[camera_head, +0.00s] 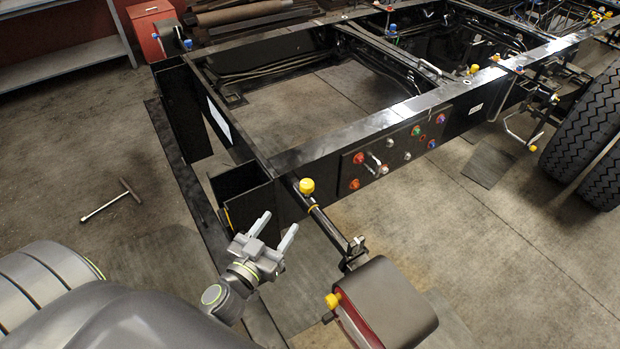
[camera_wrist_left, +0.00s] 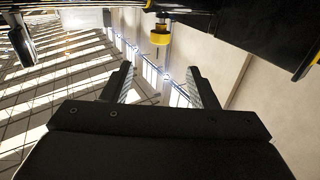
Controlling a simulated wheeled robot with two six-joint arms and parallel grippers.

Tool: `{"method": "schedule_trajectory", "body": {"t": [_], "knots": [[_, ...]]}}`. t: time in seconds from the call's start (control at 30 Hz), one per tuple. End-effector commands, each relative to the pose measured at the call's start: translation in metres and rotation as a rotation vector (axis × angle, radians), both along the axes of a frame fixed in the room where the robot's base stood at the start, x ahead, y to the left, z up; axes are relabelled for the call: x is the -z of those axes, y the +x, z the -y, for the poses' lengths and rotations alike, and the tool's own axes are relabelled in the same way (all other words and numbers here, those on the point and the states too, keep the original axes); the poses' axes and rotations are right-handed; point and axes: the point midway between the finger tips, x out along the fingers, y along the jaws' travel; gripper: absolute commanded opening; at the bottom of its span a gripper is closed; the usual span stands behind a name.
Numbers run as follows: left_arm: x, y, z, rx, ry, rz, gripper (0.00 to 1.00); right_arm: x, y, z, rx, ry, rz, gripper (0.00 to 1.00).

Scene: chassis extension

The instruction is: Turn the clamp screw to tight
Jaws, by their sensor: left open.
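My left gripper (camera_head: 278,226) is open and empty, with its two fingers pointing up near the front corner of the black chassis frame (camera_head: 330,143). A yellow knob (camera_head: 307,186) stands at that corner, above and to the right of the fingers. A second yellow knob (camera_head: 332,300) sits on the lamp unit lower right. Which one is the clamp screw I cannot tell. In the left wrist view, the open fingers (camera_wrist_left: 163,80) point toward a yellow cylindrical knob (camera_wrist_left: 160,37) under a dark bar, apart from it. My right gripper is not in view.
The lamp unit (camera_head: 390,305) hangs on a black bracket arm (camera_head: 328,226) right of my gripper. A side plate (camera_head: 395,155) carries several coloured bolts. Tyres (camera_head: 590,130) stand at the right. A T-shaped tool (camera_head: 112,200) lies on the open floor at left.

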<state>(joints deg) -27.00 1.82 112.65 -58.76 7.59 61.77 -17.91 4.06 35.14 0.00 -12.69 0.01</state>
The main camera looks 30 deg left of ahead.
Motion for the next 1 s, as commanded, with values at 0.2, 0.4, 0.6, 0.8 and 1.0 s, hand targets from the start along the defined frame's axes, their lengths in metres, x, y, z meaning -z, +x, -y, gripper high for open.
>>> {"method": "schedule_trajectory", "body": {"t": [0.2,0.4,0.6,0.8,1.0], "knots": [[-0.003,0.040,0.001,0.001,0.003,0.002,0.53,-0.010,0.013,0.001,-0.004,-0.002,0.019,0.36],[-0.002,0.078,0.001,0.001,0.002,0.001,0.53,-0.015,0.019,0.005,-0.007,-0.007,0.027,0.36],[0.000,0.116,0.002,0.001,0.002,0.000,0.53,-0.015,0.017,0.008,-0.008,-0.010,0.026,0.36],[0.001,0.145,0.002,-0.001,0.002,-0.001,0.53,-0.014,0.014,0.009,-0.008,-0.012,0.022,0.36],[0.000,0.159,0.002,-0.001,0.001,-0.001,0.53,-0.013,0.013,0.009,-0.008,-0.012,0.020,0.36]]}}
